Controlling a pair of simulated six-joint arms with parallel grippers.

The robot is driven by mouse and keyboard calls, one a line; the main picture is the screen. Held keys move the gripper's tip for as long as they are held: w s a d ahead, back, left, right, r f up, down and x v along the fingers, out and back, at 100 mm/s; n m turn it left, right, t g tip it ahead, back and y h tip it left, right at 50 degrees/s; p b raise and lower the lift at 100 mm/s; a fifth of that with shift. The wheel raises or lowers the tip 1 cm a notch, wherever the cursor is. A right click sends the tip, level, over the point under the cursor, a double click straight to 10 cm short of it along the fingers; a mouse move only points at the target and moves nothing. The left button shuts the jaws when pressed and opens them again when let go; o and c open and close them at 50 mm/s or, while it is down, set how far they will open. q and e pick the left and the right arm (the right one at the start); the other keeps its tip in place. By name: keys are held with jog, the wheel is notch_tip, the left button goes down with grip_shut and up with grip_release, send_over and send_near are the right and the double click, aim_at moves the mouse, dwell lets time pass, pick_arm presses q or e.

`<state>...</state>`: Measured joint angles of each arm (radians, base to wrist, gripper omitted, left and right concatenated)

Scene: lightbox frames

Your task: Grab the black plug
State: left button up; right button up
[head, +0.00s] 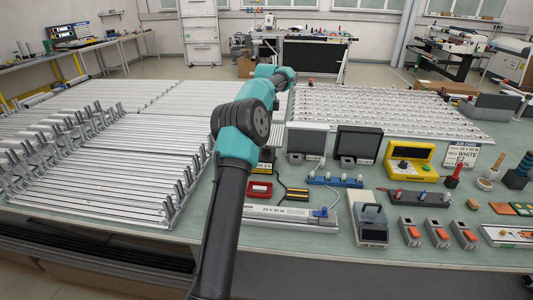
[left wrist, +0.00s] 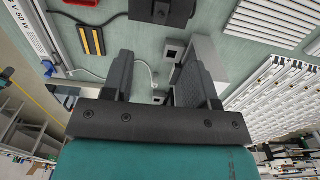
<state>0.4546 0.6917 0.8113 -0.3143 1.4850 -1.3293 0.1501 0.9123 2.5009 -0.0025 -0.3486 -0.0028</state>
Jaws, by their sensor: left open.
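My left gripper (left wrist: 158,52) is open in the left wrist view, with its two black fingers apart. Between them are the green bench top, a thin white cable (left wrist: 145,70) and small grey blocks with dark faces (left wrist: 173,50). I cannot make out for certain which part is the black plug. In the head view my left arm rises from the bottom across the bench, and its jaws cannot be made out. A dark cable (head: 283,182) lies beside the red tray (head: 259,191). My right gripper is in neither view.
Two dark panels (head: 359,143) (head: 307,139) and a yellow tester (head: 410,158) stand on the bench. A labelled light fixture (head: 290,217), a grey-handled box (head: 372,220) and a blue connector strip (head: 335,181) lie in front. Long metal profiles (head: 90,180) fill the left side.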

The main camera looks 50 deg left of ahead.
aim_at(266, 147)
pick_arm(q)
notch_tip(266, 147, down, 8)
jog(key=shift+f, duration=0.15)
jog(key=shift+f, duration=0.1)
jog(key=shift+a+f, duration=0.1)
jog(key=shift+f, duration=2.45)
jog(key=shift+c, duration=0.3)
grip_shut()
jog(key=shift+r, duration=0.1)
